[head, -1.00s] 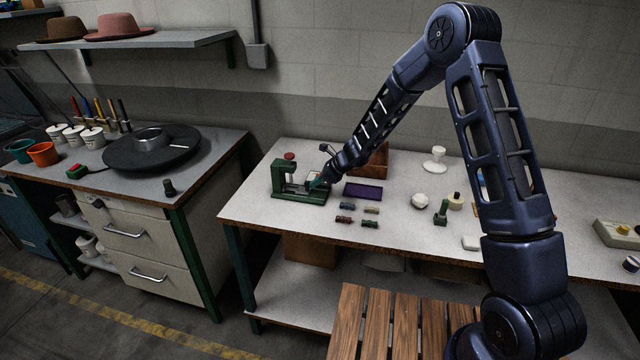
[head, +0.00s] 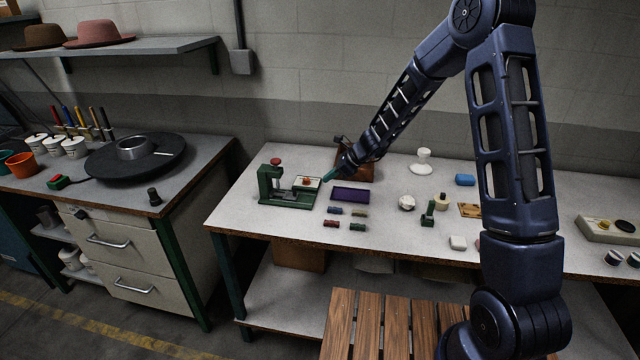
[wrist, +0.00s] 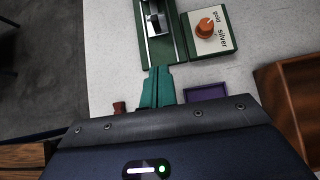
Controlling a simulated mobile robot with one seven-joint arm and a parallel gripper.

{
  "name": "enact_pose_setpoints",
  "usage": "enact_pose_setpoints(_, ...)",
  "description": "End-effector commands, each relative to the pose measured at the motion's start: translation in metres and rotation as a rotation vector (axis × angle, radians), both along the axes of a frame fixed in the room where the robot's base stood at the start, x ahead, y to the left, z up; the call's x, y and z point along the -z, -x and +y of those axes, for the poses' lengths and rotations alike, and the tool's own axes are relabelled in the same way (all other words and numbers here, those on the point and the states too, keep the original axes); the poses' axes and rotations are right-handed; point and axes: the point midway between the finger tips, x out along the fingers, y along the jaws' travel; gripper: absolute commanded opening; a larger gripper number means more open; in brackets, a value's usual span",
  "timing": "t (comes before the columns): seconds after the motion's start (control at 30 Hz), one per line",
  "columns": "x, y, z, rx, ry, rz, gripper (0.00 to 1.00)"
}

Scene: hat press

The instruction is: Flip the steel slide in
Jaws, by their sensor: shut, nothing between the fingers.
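The green press (head: 287,197) stands at the left end of the workbench. In the wrist view its green bed (wrist: 143,50) carries bright steel rails with a steel slide (wrist: 158,24), which has a dark opening, between them. In the head view the slide is too small to make out its position. My gripper (head: 326,179) is at the right of the press. In the wrist view its teal fingertips (wrist: 157,72) are together and empty, at the near end of the bed. I cannot tell whether they touch it.
An orange knob (wrist: 205,27) sits on a plate marked gold and silver beside the bed. A purple tray (head: 350,195), several small coloured blocks and a brown wooden box (wrist: 289,100) are close by. The bench front is fairly clear.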

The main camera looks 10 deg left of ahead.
Motion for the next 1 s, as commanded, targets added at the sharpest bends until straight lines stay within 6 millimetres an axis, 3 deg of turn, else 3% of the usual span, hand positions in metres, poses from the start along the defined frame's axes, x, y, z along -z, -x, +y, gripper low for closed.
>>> enact_pose_setpoints(0.2, -0.011, 0.000, -0.011, 0.000, 0.001, 0.000, 0.00)
enact_pose_setpoints(0.67, -0.017, 0.001, -0.016, -0.011, 0.002, -0.013, 0.00)
enact_pose_setpoints(0.83, -0.047, 0.006, -0.039, -0.087, 0.019, -0.105, 0.00)
enact_pose_setpoints(1.0, -0.089, 0.020, -0.076, -0.211, 0.059, -0.244, 0.00)
